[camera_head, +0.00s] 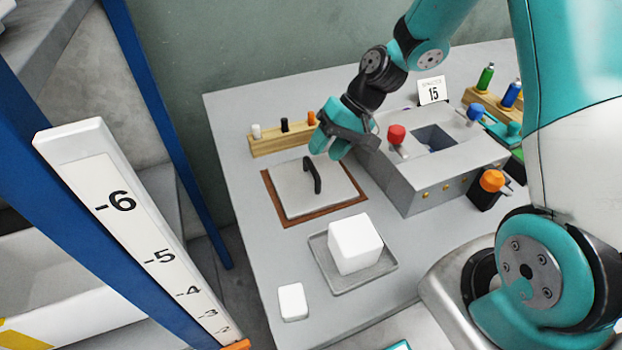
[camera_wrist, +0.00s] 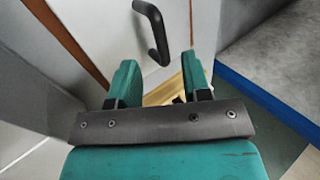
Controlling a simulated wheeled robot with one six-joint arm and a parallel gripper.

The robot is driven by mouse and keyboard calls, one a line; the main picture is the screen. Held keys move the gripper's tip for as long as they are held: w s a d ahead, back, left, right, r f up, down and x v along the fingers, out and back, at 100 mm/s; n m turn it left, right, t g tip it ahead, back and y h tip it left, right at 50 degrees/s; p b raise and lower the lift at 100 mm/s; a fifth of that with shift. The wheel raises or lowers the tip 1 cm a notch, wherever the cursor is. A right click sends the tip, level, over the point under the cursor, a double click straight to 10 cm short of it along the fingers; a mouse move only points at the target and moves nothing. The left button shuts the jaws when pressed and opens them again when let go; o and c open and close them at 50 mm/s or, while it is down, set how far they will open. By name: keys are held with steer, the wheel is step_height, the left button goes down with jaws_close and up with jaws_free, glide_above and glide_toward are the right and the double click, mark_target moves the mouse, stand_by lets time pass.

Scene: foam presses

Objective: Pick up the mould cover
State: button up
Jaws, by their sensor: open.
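The mould cover (camera_head: 300,193) is a flat light grey plate with a black bar handle (camera_head: 312,176) on top. It lies on a brown board (camera_head: 268,187) on the table. In the wrist view, the cover (camera_wrist: 112,22) and its black handle (camera_wrist: 153,32) show beyond the fingertips. My gripper (camera_head: 328,149) has teal fingers and is just above and behind the handle in the head view, apart from it. In the wrist view, my gripper (camera_wrist: 160,76) is open with nothing between its fingers.
A grey press box (camera_head: 425,185) with a red knob (camera_head: 397,134) stands close on the right. A wooden rack (camera_head: 280,142) with pegs is behind the cover. A white block (camera_head: 355,243) sits on a grey tray (camera_head: 345,284) in front. A small white block (camera_head: 292,301) lies nearby.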

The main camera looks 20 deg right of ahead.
mark_target(312, 166)
steer(key=shift+p+x, duration=0.6)
steer(key=shift+x, duration=2.4)
steer(key=shift+s+r, duration=0.1)
steer(key=shift+s, duration=0.05)
jaws_close()
